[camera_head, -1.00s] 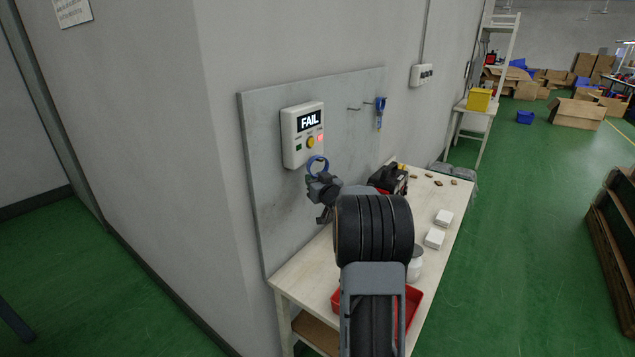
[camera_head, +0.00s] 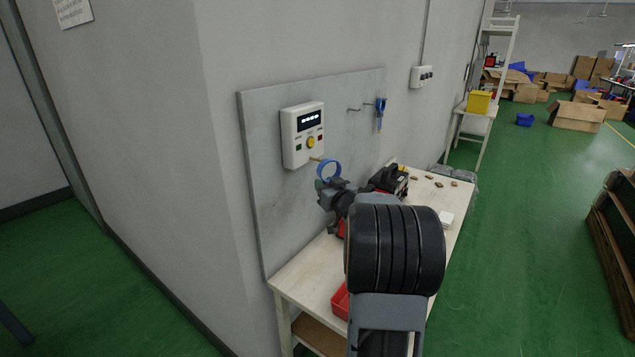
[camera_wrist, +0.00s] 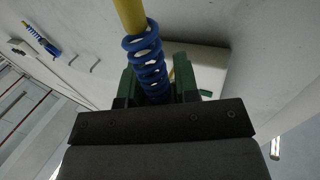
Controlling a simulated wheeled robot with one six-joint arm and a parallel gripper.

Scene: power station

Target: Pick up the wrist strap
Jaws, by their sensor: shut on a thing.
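The wrist strap (camera_head: 329,169), a blue loop, is in my gripper (camera_head: 331,184) just below and right of the wall tester (camera_head: 303,136). In the wrist view its blue coil (camera_wrist: 146,62) sits between the two green fingers of my gripper (camera_wrist: 158,86), which are shut on it. A yellow rod-like part (camera_wrist: 130,14) extends from the coil towards the top of that view. A similar blue and yellow item (camera_head: 380,113) hangs on a hook of the grey board. The tester's display shows a row of white marks.
The grey board (camera_head: 275,190) is close behind my gripper. The workbench (camera_head: 310,272) below holds a black and red device (camera_head: 388,180), a red tray (camera_head: 340,301), a white box (camera_head: 446,219) and several small brown pieces.

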